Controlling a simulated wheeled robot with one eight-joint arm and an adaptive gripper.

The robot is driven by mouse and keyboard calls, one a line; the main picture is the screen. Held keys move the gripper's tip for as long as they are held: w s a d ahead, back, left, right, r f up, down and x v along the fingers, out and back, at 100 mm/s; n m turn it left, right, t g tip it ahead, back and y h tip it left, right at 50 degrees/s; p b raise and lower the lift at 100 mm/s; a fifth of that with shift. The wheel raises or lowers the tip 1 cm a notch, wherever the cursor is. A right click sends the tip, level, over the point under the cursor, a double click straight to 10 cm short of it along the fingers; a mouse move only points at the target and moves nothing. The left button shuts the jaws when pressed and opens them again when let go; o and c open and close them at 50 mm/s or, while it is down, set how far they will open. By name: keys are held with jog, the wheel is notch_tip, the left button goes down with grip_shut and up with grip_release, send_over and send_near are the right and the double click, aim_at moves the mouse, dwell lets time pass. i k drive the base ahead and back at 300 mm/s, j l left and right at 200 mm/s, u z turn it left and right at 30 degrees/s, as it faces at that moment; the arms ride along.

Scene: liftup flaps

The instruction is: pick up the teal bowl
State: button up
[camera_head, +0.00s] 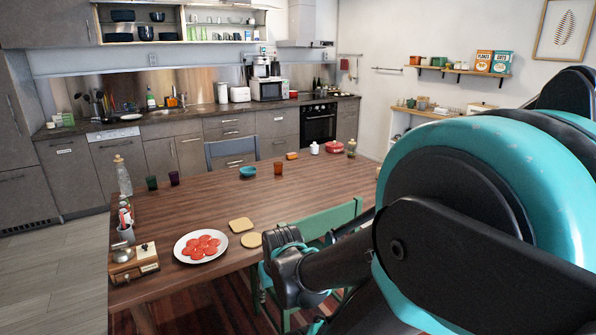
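The teal bowl (247,171) is small and stands upright on the far part of the brown wooden table (215,203). Nothing touches it. My arm fills the right foreground in black and teal, and its lower links reach toward the near table edge. I cannot make out my gripper's fingers in this view. The visible arm parts are well apart from the bowl, nearer to me and to its right.
A brownish glass (278,168) stands right of the bowl; dark cups (174,178) stand left. A green chair (330,219) stands at the near edge. The table's middle is clear.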

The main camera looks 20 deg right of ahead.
aim_at(247, 171)
jog(key=z, duration=0.3)
jog(key=j+u, duration=0.5)
jog(key=u, duration=0.2)
jog(key=i+j+u, duration=0.1)
jog(key=j+u, duration=0.25)
jog(key=i+j+u, duration=0.2)
jog(key=j+u, duration=0.2)
jog(key=i+j+u, duration=0.65)
jog(key=j+u, duration=0.15)
jog(key=i+j+z, duration=0.1)
jog(key=i, duration=0.25)
jog(key=i+j+z, duration=0.1)
jog(key=i+j, duration=0.15)
jog(key=i, duration=0.15)
jog(key=i+l+z, duration=0.1)
jog(key=i+z, duration=0.9)
jog(key=i+l+z, duration=0.15)
jog(key=i+z, duration=0.15)
jog(key=i, duration=0.6)
jog(key=i+j+z, duration=0.1)
jog(key=i+z, duration=0.25)
jog(key=i, duration=0.55)
jog(key=i+z, duration=0.1)
jog(key=i, duration=0.55)
jog(key=i+j+z, duration=0.1)
jog(key=i, duration=0.55)
jog(key=i+j+z, duration=0.1)
jog(key=i, duration=0.5)
